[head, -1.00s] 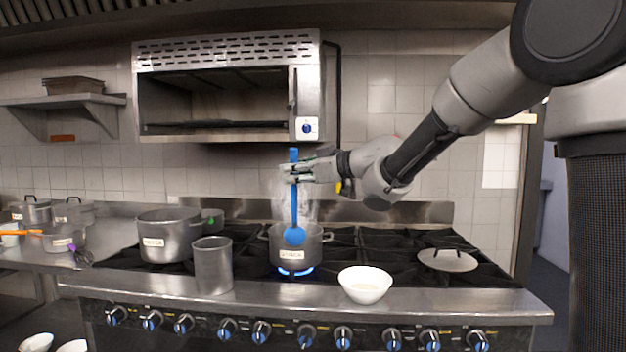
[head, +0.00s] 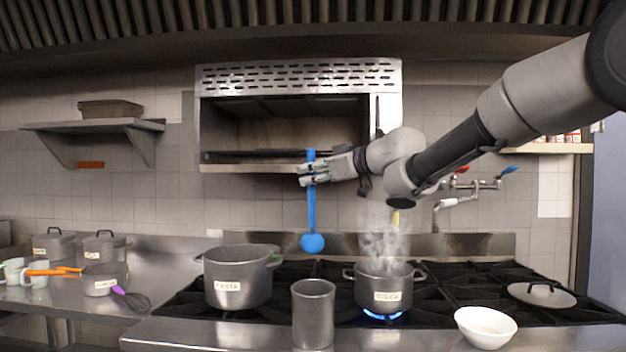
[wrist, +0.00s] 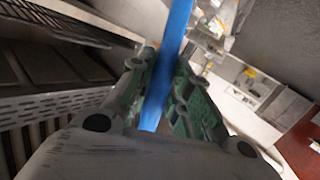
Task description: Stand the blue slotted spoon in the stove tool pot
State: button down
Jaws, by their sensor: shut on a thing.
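My gripper (head: 312,174) is shut on the upper handle of the blue slotted spoon (head: 312,212). The spoon hangs upright with its round bowl down, above the back of the stove between the two pots in the head view. In the wrist view the blue handle (wrist: 174,50) runs between the green finger pads. A plain grey metal cylinder, which looks like the stove tool pot (head: 313,312), stands at the stove's front edge. It looks empty, though its inside is mostly hidden. The spoon's bowl is above and behind this pot, apart from it.
A large pasta pot (head: 238,278) stands left of the cylinder. A steaming pot (head: 384,288) sits over a lit blue flame to the right. A white bowl (head: 485,328) is at the front right, with a lid (head: 541,296) behind. An oven unit (head: 298,78) hangs above.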

aim_at(311, 201)
jog(key=shift+w+a, duration=0.1)
jog(key=shift+w, duration=0.05)
jog(key=shift+f, duration=0.15)
jog(key=shift+s+f, duration=0.5)
jog(key=shift+f, duration=0.3)
jog(key=s+f, duration=0.1)
jog(key=f, duration=0.2)
jog(key=s+f, duration=0.1)
jog(key=shift+s+f, duration=0.3)
jog(key=shift+f, duration=0.05)
jog(key=w+f, duration=0.3)
jog(key=f, duration=1)
jog(key=shift+w+f, duration=0.35)
jog(key=shift+f, duration=0.05)
jog(key=c, duration=1.2)
grip_release()
jog(key=shift+c, duration=0.2)
jog(key=shift+r, duration=0.1)
